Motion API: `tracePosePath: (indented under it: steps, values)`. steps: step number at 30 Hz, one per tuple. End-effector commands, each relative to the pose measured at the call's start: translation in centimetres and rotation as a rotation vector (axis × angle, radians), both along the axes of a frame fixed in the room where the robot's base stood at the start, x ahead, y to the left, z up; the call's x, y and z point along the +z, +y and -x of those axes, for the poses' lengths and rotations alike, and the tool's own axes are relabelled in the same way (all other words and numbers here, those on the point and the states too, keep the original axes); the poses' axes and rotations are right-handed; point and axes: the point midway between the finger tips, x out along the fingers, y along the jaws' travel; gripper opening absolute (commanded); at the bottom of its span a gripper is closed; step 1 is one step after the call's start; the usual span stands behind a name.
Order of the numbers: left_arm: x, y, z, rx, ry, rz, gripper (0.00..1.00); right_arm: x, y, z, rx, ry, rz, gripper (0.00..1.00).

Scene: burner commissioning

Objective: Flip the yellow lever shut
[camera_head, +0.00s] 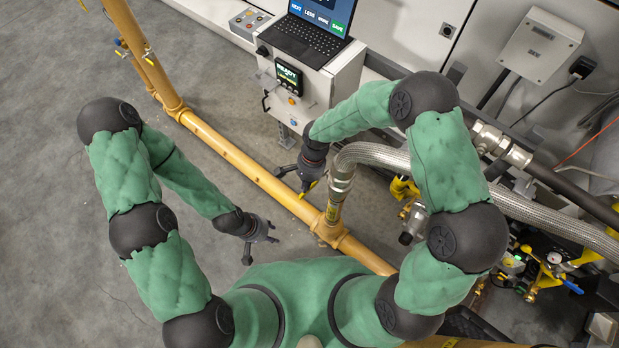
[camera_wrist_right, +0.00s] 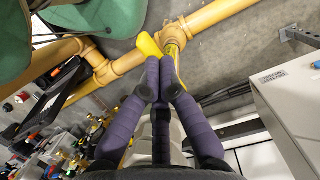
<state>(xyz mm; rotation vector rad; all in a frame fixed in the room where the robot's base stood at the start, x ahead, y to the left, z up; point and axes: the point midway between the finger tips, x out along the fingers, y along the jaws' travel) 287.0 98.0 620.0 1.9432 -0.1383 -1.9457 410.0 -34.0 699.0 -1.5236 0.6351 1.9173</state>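The yellow lever (camera_wrist_right: 148,45) is bright yellow and lies right at the fingertips of my right gripper (camera_wrist_right: 161,66) in the right wrist view. The fingertips come together and cover part of the lever; I cannot see any of it clamped between them.
A braided metal hose (camera_head: 375,153) joins the pipe at a tee (camera_head: 328,230) close to my right gripper. A control cabinet (camera_head: 315,85) with a laptop (camera_head: 308,33) stands behind it. Valves and gauges (camera_head: 553,258) crowd the right. Open floor (camera_head: 60,200) lies to the left.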

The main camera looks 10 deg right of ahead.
Motion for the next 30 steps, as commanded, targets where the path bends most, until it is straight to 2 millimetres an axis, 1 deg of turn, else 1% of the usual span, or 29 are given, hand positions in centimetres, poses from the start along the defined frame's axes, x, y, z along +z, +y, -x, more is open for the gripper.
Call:
tracePosePath:
  steps: [1, 3, 12, 30]
  values:
    - [-0.3, 0.0, 0.0, 0.000, 0.000, 0.000, 0.40, -0.5, 0.2, 0.3, 0.001, 0.003, 0.000, 0.00]
    - [-0.4, 0.0, 0.0, 0.000, 0.000, 0.000, 0.40, -0.9, 0.3, 0.4, 0.001, 0.003, 0.000, 0.00]
    - [-0.8, 0.0, 0.0, 0.000, 0.000, 0.000, 0.40, -1.9, 0.7, 0.7, 0.001, 0.002, 0.001, 0.00]
    - [-0.8, 0.0, 0.0, 0.000, 0.000, 0.000, 0.40, -2.1, 0.7, 0.7, 0.001, 0.001, 0.000, 0.00]
